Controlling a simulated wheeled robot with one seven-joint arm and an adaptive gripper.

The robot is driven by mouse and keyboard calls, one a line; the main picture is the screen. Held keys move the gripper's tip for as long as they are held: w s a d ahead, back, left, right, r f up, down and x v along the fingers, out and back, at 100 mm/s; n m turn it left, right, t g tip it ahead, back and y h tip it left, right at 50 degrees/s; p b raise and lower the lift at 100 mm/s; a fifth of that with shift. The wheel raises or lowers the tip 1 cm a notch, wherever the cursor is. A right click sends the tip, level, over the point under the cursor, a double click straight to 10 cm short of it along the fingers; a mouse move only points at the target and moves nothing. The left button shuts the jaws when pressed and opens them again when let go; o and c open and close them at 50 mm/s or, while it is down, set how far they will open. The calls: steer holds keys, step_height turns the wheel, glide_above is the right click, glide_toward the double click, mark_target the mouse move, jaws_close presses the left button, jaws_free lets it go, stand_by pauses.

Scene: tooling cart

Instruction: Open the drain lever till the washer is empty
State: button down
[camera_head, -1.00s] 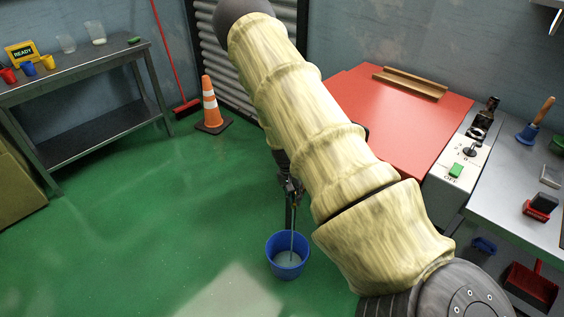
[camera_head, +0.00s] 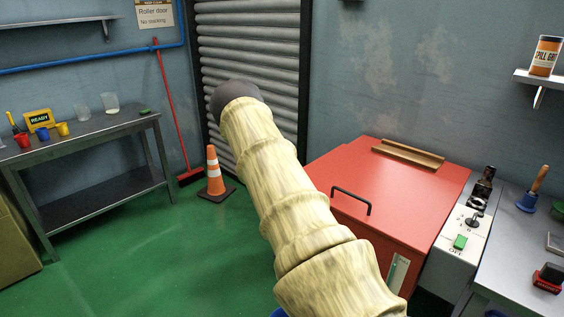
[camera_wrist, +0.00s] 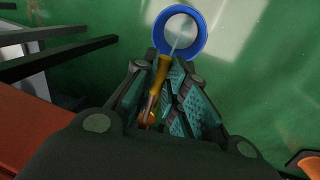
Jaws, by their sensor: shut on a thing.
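The red washer (camera_head: 400,195), with a black handle on its lid, stands right of my arm in the head view. In the wrist view my gripper (camera_wrist: 165,92) is shut on the drain lever (camera_wrist: 153,100), a brass and orange-brown piece between its fingers. A blue bucket (camera_wrist: 156,38) is just beyond the fingertips, with pale liquid in it and a thin stream falling in. In the head view my arm hides the gripper and lever, and only a sliver of the bucket (camera_head: 279,312) shows. A narrow pale gauge strip (camera_head: 398,271) is on the washer's front; its level is unclear.
A control box (camera_head: 462,238) with a green switch stands right of the washer, beside a grey bench (camera_head: 510,268). An orange cone (camera_head: 215,172) stands by the roller door. A metal table (camera_head: 90,132) with cups is at left. Green floor is open between.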

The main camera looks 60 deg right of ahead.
steer(key=shift+w+d, duration=0.1)
steer(key=shift+w, duration=0.05)
steer(key=c, duration=1.7)
jaws_free()
steer(key=r, duration=0.4)
steer(key=w+r, duration=0.1)
steer(key=r, duration=0.3)
steer(key=w+r, duration=0.1)
steer(key=r, duration=0.2)
steer(key=shift+w+d+r, duration=0.1)
steer(key=shift+d+r, duration=0.1)
steer(key=shift+r, duration=0.2)
